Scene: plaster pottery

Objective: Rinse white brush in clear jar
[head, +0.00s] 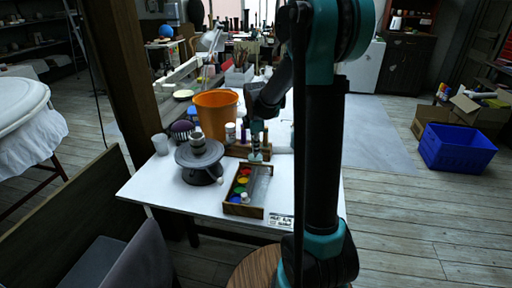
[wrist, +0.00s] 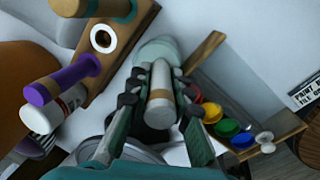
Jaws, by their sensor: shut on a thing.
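My gripper (head: 256,155) is over the white table, near the wooden rack and the paint tray. In the wrist view (wrist: 160,95) its fingers are shut on the white brush (wrist: 161,108), a pale handle with a tan band. Just beyond the fingers is a pale translucent rounded thing (wrist: 156,48), which looks like the clear jar. The fingers and handle hide part of it. The brush's lower end is hidden, so I cannot tell whether it is inside.
The wooden rack (wrist: 124,42) has an empty ringed hole and a purple handle (wrist: 60,80). The paint tray (head: 245,211) holds several coloured pots. An orange bucket (head: 215,110) and turntable (head: 198,172) stand left. A translucent cup (head: 160,144) is near the table's left edge.

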